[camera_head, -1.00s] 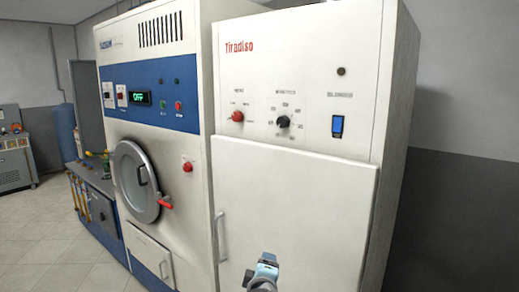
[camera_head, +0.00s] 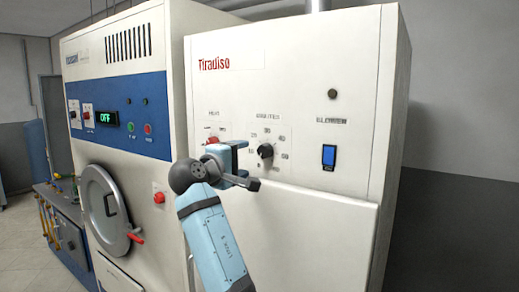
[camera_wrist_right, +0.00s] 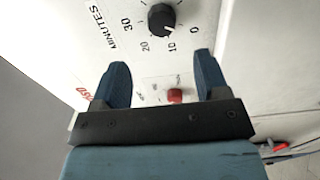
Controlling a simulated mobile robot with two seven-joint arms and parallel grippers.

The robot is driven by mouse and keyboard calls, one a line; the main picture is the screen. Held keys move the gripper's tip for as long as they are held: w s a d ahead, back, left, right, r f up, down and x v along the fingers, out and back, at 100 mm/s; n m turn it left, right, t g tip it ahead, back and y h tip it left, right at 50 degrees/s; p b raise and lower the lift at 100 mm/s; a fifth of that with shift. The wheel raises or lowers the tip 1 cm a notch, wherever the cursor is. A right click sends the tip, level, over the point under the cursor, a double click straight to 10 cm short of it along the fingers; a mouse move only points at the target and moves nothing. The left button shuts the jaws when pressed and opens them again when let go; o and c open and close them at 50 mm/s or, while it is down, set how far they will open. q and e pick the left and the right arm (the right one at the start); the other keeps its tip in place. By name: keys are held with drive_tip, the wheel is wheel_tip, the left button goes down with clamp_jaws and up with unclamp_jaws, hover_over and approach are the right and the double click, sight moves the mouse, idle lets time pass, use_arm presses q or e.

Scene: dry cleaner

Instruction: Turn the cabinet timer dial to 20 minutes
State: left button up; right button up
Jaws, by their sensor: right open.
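The timer dial (camera_head: 265,150) is a round black knob on the upper front of the white "Tiradiso" cabinet (camera_head: 345,75). In the wrist view the dial (camera_wrist_right: 161,17) has a MINUTES scale around it, and its light mark seems to point near 10. My right gripper (camera_head: 247,165) is in front of the panel, just left of and below the dial in the head view. In the wrist view my right gripper (camera_wrist_right: 161,70) has its two fingers apart with nothing between them at the tips, and the dial lies beyond them. My left gripper is not in view.
A red knob (camera_head: 212,140) sits left of the dial, partly behind my gripper. A blue switch (camera_head: 329,156) is to its right. The cabinet door (camera_head: 310,235) is below. A machine with a round door (camera_head: 104,208) stands on the left.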

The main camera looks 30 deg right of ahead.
sight(262, 152)
drive_tip(key=p+x, duration=0.2)
drive_tip(key=x, duration=0.6)
drive_tip(key=shift+w+d, duration=0.1)
drive_tip(key=shift+w, duration=0.05)
drive_tip(key=shift+w+d, duration=0.2)
drive_tip(key=shift+d, duration=0.3)
drive_tip(key=shift+d+f, duration=0.1)
drive_tip(key=shift+f, duration=0.05)
drive_tip(key=shift+c, duration=0.9)
drive_tip(key=c, duration=0.7)
